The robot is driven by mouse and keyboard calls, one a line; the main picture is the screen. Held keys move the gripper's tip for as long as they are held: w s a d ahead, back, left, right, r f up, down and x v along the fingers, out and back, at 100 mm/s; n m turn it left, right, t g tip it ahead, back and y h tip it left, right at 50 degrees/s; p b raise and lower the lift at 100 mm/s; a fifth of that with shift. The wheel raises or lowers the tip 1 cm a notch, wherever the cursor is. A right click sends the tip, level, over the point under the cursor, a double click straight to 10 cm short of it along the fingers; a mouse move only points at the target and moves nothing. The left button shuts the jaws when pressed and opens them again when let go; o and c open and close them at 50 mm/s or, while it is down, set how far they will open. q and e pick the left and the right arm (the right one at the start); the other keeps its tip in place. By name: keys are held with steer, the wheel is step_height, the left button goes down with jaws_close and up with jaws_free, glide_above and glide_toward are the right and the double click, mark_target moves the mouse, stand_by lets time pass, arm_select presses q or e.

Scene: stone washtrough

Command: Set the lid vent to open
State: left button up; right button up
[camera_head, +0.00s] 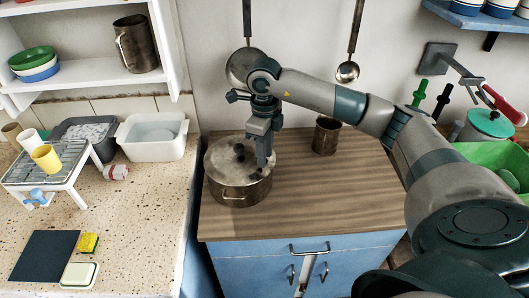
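A metal pot (240,192) with a grey metal lid (222,158) stands on the wooden counter. Small dark fittings (240,148) show on the lid near its middle, and another dark piece shows at its right side. Which one is the vent, and how it is set, is too small to tell. My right gripper (264,163) points down over the right half of the lid, its fingertips close to or at the lid's surface. I cannot tell whether its fingers are apart or touch anything. My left gripper is not in view.
A metal mug (326,136) stands on the wooden counter (330,190) right of the pot. A ladle (347,71) hangs on the wall behind. A white basin (152,148) and a dish rack (50,178) are on the left counter. The counter's front right is clear.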

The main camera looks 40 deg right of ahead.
steer(key=shift+r+b, duration=0.3)
steer(key=shift+r, duration=0.5)
step_height(320, 180, up, 2)
steer(key=shift+r+b, duration=0.2)
steer(key=shift+b, duration=0.15)
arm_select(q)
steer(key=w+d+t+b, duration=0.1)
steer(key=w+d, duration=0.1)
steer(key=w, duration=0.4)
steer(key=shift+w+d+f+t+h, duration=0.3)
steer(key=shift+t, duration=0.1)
arm_select(e)
step_height(320, 180, up, 13)
steer(key=shift+r, duration=0.2)
